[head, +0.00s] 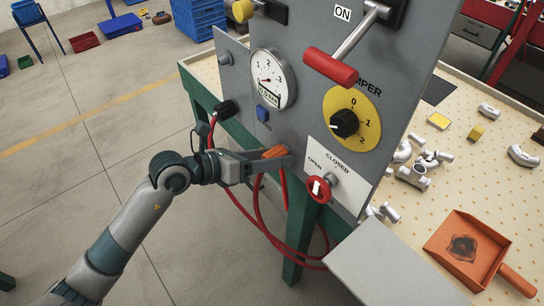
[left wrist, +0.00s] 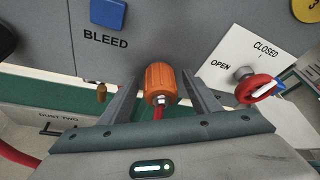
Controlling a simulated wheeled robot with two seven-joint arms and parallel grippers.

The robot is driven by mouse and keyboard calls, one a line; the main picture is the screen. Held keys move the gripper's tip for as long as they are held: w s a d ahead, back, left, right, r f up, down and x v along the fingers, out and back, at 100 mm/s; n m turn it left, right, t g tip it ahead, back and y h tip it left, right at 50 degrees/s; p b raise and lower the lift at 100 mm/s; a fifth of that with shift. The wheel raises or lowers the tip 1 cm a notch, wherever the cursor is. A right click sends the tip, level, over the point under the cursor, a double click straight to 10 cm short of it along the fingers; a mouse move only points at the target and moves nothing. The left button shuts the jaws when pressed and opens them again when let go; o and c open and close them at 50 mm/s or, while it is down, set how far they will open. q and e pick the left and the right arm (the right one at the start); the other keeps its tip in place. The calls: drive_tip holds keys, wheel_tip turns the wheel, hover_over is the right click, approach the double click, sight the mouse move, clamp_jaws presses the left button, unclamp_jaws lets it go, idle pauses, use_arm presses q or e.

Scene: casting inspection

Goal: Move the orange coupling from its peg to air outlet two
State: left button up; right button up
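The orange coupling (head: 273,152) sits at the lower edge of the grey panel, with a red hose hanging from it. In the left wrist view the coupling (left wrist: 160,82) stands between the two fingers of my left gripper (left wrist: 162,92), with gaps on both sides. That gripper (head: 268,160) is open around it in the head view. The coupling's far end and whatever holds it are hidden. A small brass fitting (left wrist: 101,92) shows left of the left finger, near a "DUST TWO" label (left wrist: 58,118). I cannot make out air outlet two for certain. My right gripper is not in view.
The panel carries a blue bleed button (head: 263,113), a gauge (head: 272,79), a yellow damper dial (head: 351,118), a red-handled lever (head: 331,67) and a red valve knob (head: 319,189). A black fitting (head: 226,110) sticks out left. Red hose (head: 262,215) loops below.

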use_arm(q)
drive_tip(key=shift+a, duration=0.1)
drive_tip(key=b+v, duration=0.5)
drive_tip(key=v, duration=1.2)
drive_tip(key=shift+a, duration=0.2)
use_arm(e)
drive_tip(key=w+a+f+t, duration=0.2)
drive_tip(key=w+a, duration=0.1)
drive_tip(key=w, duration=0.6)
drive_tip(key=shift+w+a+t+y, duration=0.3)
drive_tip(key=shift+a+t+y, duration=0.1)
use_arm(q)
drive_tip(key=shift+f, duration=0.1)
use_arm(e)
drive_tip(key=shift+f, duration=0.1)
